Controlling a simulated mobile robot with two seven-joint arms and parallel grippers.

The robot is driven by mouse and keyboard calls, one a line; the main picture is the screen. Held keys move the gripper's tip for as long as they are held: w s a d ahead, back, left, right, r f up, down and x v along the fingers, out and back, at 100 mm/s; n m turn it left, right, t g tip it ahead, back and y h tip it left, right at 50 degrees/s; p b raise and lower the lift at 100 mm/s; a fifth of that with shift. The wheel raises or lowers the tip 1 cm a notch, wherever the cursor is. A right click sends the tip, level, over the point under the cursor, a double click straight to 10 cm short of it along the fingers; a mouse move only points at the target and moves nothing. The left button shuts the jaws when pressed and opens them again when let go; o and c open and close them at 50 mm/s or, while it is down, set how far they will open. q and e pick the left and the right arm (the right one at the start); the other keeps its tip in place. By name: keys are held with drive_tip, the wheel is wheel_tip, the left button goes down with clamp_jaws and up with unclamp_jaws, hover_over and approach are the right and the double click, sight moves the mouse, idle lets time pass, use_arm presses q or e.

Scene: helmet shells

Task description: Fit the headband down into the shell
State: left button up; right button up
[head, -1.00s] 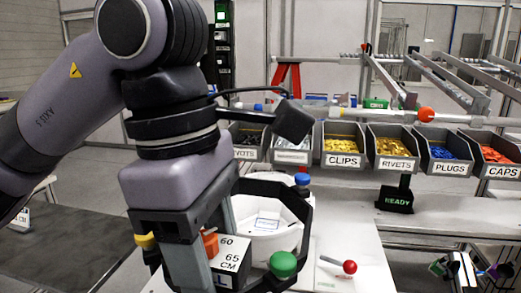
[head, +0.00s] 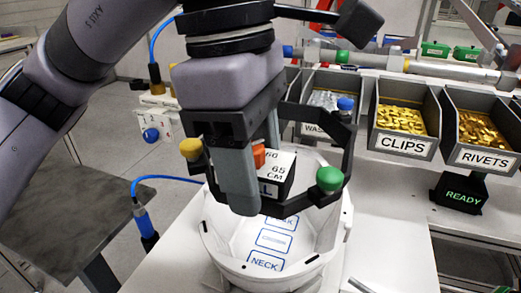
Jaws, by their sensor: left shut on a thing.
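The headband (head: 347,150) is a dark open ring with yellow, orange, green and blue knobs and a white size block (head: 279,165) reading 65 CM. My left gripper (head: 240,195) is shut on the headband at its near left side. The white shell (head: 325,247) stands open side up on the white table, with blue-framed labels inside, one reading NECK. The headband overlaps the shell's far half in the head view and appears to be held above it. The gripper hides part of the band and the shell's left rim. My right gripper is not in view.
Parts bins labelled CLIPS (head: 403,146) and RIVETS (head: 484,157) stand behind the shell. A dark READY sign (head: 460,194) is at the right. The white table (head: 390,245) is mostly clear right of the shell. A blue-ended cable connector (head: 144,222) is at the left.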

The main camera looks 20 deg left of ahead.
use_arm(q)
drive_tip(key=shift+s, duration=0.15)
drive_tip(key=shift+f+b, duration=2.65)
drive_tip(key=shift+f, duration=0.25)
drive_tip(key=shift+f+b, duration=0.15)
drive_tip(key=shift+b, duration=0.3)
drive_tip(key=shift+f+b, duration=0.3)
drive_tip(key=shift+f, duration=0.05)
drive_tip(key=shift+f+b, duration=0.45)
drive_tip(key=shift+f, duration=0.1)
drive_tip(key=o, duration=1.2)
drive_tip(key=shift+c, duration=0.2)
